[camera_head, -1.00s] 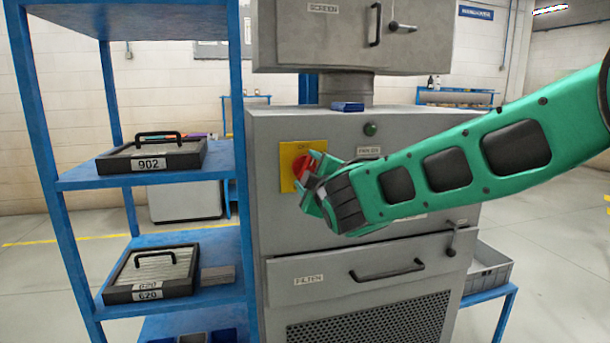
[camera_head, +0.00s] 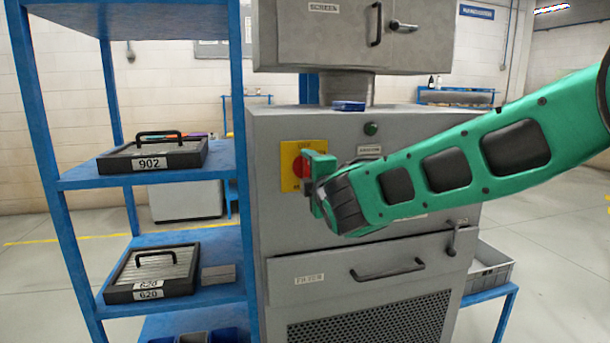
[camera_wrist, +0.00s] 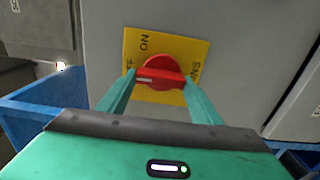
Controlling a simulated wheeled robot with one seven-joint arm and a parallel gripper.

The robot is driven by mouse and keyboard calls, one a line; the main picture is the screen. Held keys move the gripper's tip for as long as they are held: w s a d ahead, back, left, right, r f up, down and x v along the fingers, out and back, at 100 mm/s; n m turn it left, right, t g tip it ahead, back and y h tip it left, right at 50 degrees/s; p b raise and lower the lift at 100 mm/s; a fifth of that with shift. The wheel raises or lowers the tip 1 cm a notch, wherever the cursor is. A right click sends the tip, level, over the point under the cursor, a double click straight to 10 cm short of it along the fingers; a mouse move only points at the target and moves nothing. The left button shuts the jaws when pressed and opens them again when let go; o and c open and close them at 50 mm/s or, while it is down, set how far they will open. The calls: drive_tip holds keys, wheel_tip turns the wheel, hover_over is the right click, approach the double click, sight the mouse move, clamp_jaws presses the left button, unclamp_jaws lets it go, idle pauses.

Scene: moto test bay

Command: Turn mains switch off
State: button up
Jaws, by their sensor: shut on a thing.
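The mains switch is a red rotary knob (camera_head: 299,167) on a yellow plate (camera_head: 286,178) on the grey cabinet's front. In the wrist view the knob (camera_wrist: 160,68) sits between the two green fingers of my gripper (camera_wrist: 161,80), which are shut on its sides. The knob's white mark points left in that view, toward partly covered lettering ending in "FF"; "ON" reads at the plate's top. In the head view my gripper (camera_head: 314,178) covers the knob's right part and the plate's right edge.
The grey cabinet (camera_head: 400,200) has a green button (camera_head: 371,128) right of the plate and a drawer handle (camera_head: 388,270) below. A blue shelf rack (camera_head: 215,165) with cases stands close on the left. A grey crate (camera_head: 490,268) is at the right.

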drive_tip(key=shift+s+a+f, duration=0.1)
drive_tip(key=shift+a+f, duration=0.05)
drive_tip(key=shift+f, duration=0.2)
drive_tip(key=o, duration=1)
drive_tip(key=shift+o, duration=0.3)
drive_tip(key=shift+r, duration=0.15)
drive_tip(key=shift+r, duration=0.1)
drive_tip(key=v, duration=1)
drive_tip(key=shift+s+d, duration=0.2)
drive_tip(key=shift+s, duration=0.1)
